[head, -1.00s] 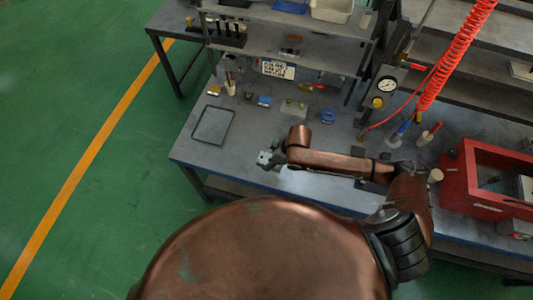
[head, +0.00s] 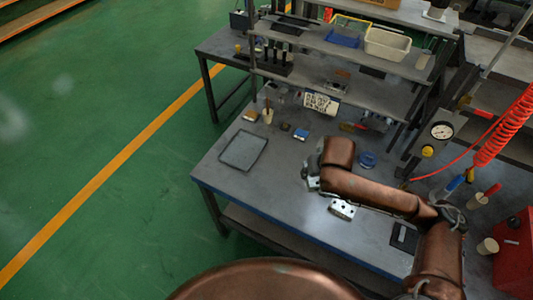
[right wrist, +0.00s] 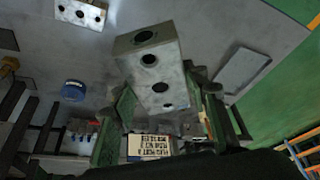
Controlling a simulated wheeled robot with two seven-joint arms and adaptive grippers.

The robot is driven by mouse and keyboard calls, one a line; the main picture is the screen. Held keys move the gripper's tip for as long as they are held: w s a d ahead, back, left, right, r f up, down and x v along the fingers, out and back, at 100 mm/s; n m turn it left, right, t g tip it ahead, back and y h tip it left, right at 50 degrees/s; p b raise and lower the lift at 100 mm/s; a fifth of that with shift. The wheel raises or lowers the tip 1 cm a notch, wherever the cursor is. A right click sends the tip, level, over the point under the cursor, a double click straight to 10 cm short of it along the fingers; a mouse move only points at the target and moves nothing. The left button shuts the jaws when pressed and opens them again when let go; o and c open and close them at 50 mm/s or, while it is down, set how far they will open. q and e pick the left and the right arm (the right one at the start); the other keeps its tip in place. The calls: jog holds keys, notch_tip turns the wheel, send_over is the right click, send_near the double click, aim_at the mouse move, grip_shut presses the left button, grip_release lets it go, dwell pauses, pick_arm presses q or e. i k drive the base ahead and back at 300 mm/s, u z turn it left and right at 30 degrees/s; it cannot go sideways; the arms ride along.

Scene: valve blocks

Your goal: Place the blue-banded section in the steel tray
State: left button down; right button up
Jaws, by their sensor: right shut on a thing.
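My right gripper (head: 311,178) is over the workbench, right of the steel tray. In the right wrist view its fingers (right wrist: 160,92) are shut on a grey metal block (right wrist: 150,58) with several dark round holes. No blue band shows on the block's visible faces, so I cannot tell whether it is the blue-banded section. The steel tray (head: 243,150) is flat, rectangular and looks empty, on the left part of the bench. It also shows at the right of the right wrist view (right wrist: 242,70). My left gripper is not in view.
Another holed block (head: 342,209) lies on the bench near the front. The bench between gripper and tray looks clear.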

aim_at(243, 150)
jog(key=z, duration=0.05)
jog(key=k, duration=0.45)
jog(key=u, duration=1.05)
jog(key=i, duration=0.8)
jog(key=u, duration=0.45)
jog(key=i, duration=0.75)
jog(key=z, duration=0.9)
jog(key=i, duration=0.6)
jog(key=z, duration=0.6)
